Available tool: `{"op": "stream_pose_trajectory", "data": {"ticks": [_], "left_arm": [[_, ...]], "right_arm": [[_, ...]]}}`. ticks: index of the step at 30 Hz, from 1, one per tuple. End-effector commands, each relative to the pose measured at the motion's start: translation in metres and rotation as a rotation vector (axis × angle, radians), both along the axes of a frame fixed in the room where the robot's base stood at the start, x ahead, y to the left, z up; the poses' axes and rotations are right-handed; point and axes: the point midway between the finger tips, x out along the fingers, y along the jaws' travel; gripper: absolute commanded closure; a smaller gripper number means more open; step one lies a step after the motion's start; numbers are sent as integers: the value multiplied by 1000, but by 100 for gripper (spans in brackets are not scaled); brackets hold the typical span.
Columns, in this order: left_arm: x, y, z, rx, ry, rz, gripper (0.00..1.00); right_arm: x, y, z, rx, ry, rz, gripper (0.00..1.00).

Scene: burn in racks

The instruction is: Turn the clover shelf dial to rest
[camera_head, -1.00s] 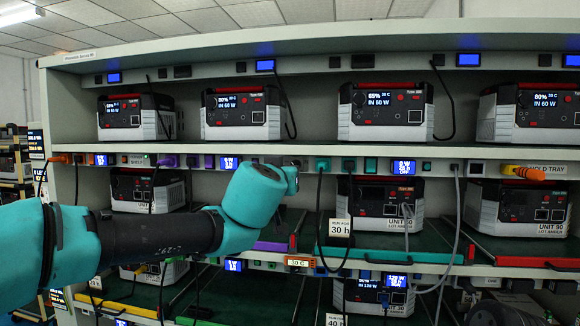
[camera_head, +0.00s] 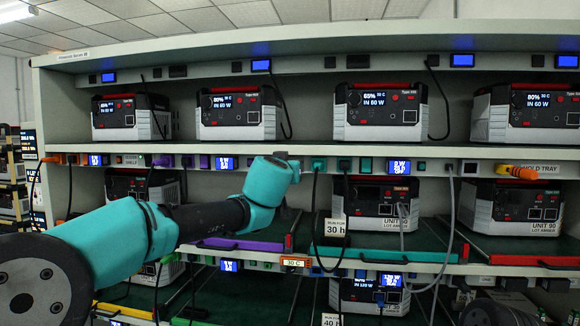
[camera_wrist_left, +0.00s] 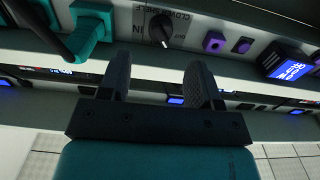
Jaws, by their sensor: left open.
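The dial (camera_wrist_left: 160,28) is a small black knob with a light pointer mark on a pale shelf edge. The lettering beside it seems to read clover shelf and appears upside down in the left wrist view. My left gripper (camera_wrist_left: 160,82) is open and empty, its two dark fingers pointing toward the dial, with the knob beyond and between the tips, apparently apart from them. In the head view my left gripper (camera_head: 288,160) is at the middle shelf's edge, and its wrist hides the dial. My right gripper does not show.
A teal plug (camera_wrist_left: 88,32) with a cable is close to the dial on one side, a purple socket (camera_wrist_left: 214,42) and a blue display (camera_wrist_left: 290,68) on the other. In the head view, a black cable (camera_head: 316,215) hangs just right of my gripper. Power units (camera_head: 240,112) fill the shelves.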

Motion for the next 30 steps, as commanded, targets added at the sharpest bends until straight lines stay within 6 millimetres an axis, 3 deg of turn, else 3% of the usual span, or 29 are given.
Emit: {"op": "stream_pose_trajectory", "data": {"ticks": [9,15,27,30], "left_arm": [[43,-7,-1,-1,1,1,42],[59,-10,-1,0,0,1,42],[63,-10,0,0,0,0,42],[63,-10,0,0,0,0,52]], "right_arm": [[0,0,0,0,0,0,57],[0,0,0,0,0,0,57],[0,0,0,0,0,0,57],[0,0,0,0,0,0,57]]}}
